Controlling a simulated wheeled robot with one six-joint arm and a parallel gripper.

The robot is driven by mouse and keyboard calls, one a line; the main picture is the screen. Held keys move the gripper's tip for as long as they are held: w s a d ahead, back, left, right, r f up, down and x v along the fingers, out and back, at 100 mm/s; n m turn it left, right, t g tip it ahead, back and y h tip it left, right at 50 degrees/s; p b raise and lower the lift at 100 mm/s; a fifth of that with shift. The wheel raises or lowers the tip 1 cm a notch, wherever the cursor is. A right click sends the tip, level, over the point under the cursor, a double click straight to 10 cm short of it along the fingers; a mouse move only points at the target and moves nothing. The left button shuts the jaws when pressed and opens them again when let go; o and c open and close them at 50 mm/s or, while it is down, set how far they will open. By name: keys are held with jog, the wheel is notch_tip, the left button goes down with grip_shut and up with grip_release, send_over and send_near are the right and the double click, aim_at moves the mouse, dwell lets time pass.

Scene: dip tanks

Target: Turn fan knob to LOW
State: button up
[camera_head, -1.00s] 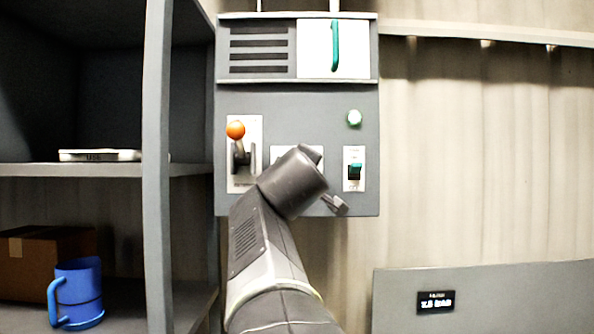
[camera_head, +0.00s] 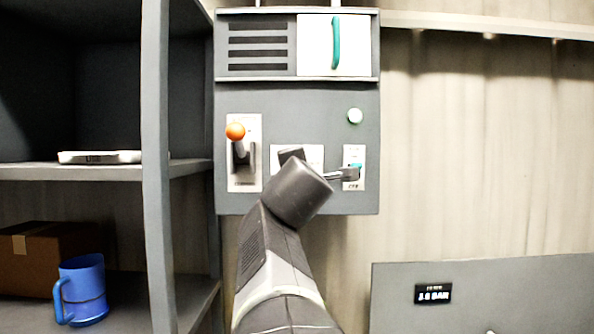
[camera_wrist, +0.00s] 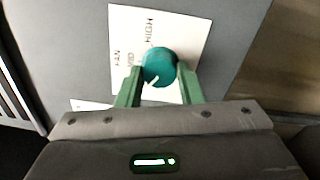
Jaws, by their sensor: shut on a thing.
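The fan knob (camera_wrist: 159,64) is a round teal knob on a white label plate (camera_wrist: 188,28) in the wrist view. The plate reads FAN, MID and HIGH, turned sideways. The knob's white pointer line faces down and slightly left in that view, away from HIGH and past MID. The word LOW does not show. My gripper (camera_wrist: 158,74) has its two green fingers shut on the knob, one on each side. In the head view, my wrist hides the knob, and only part of the middle white plate (camera_head: 313,153) shows.
A shelf (camera_head: 100,171) with a blue mug (camera_head: 84,290) stands at left.

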jog(key=shift+n, duration=0.3)
jog(key=o, duration=1)
jog(key=shift+c, duration=0.2)
jog(key=shift+s+f, duration=0.1)
